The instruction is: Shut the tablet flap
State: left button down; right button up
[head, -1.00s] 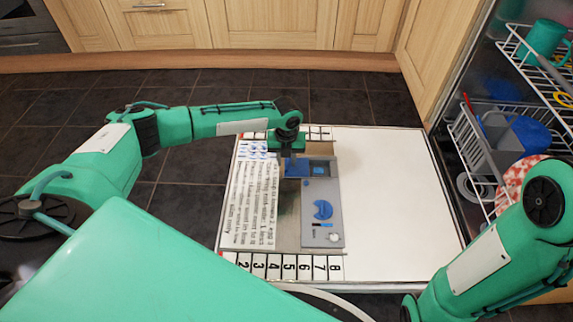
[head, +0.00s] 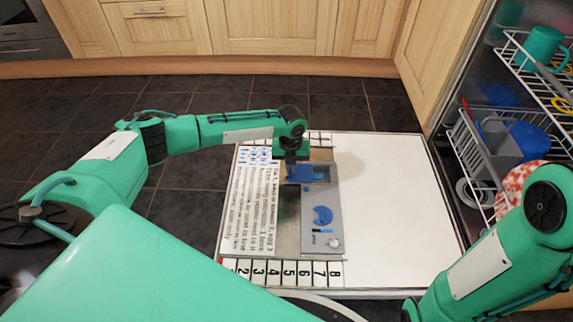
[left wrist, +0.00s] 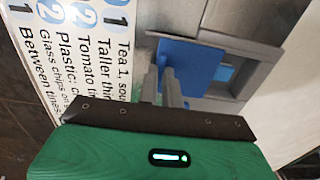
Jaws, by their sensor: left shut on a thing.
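The compartment (head: 322,173) is still partly uncovered and shows some blue inside. My left gripper (head: 291,172) is at the flap's left side. In the left wrist view its two fingers (left wrist: 171,88) are shut against the blue flap (left wrist: 195,62); the exact contact is partly hidden. My right arm shows at lower right, but its gripper is out of view.
The white board (head: 385,205) is bare to the right of the panel. A printed text sheet (head: 255,210) and a row of number tiles (head: 288,272) lie on the left and near sides. An open dishwasher rack (head: 480,150) with dishes stands at right.

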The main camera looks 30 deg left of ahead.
aim_at(311, 173)
pick_arm(q)
jog(key=w+d, duration=0.1)
jog(key=d+p, duration=0.1)
jog(key=d, duration=0.1)
jog(key=w+d+p, duration=0.1)
jog(key=d, duration=0.1)
jog(key=shift+w+r, duration=0.1)
jog(key=shift+w, duration=0.2)
jog(key=shift+w+d, duration=0.2)
jog(key=shift+d, duration=0.25)
jog(key=c, duration=1.6)
grip_release()
jog(key=shift+d, duration=0.1)
jog(key=shift+o, duration=0.2)
